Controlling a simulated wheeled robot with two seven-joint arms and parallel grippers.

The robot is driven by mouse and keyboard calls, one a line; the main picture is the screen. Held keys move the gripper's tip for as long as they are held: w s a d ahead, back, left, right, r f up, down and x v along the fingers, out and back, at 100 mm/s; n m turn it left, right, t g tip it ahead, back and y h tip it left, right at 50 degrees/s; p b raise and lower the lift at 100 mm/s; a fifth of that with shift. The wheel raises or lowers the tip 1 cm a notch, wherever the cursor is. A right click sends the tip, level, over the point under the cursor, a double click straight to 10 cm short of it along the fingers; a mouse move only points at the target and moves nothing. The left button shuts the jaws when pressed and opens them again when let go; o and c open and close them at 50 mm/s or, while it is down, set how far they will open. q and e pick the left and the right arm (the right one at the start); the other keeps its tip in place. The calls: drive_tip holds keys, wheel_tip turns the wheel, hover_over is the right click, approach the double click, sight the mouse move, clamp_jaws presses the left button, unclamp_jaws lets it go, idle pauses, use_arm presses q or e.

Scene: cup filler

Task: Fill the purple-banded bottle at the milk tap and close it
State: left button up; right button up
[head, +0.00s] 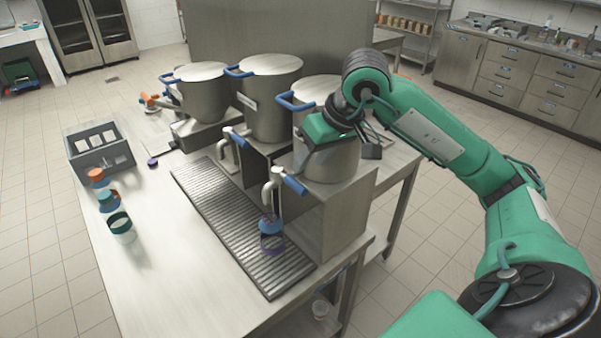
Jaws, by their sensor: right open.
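The purple-banded bottle (272,243) stands upright on the drip grate (222,222), below the spout of the nearest tap (270,190). Its upper part looks blue; whether that is its content or a cover I cannot tell. A small purple cap (152,162) lies on the table by the grate's far left end. My right gripper (342,150) is open and empty, in front of the nearest steel vat (326,168) and apart from the bottle. My left gripper is out of view. Which tap gives milk I cannot read.
Two more vats (270,100) (203,95) with blue handles stand behind. A grey crate (99,150) sits at the table's left edge. The table's front left is clear.

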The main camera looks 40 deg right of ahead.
sight(297, 182)
drive_tip(key=shift+p+x, duration=0.85)
drive_tip(key=shift+x, duration=2.55)
clamp_jaws()
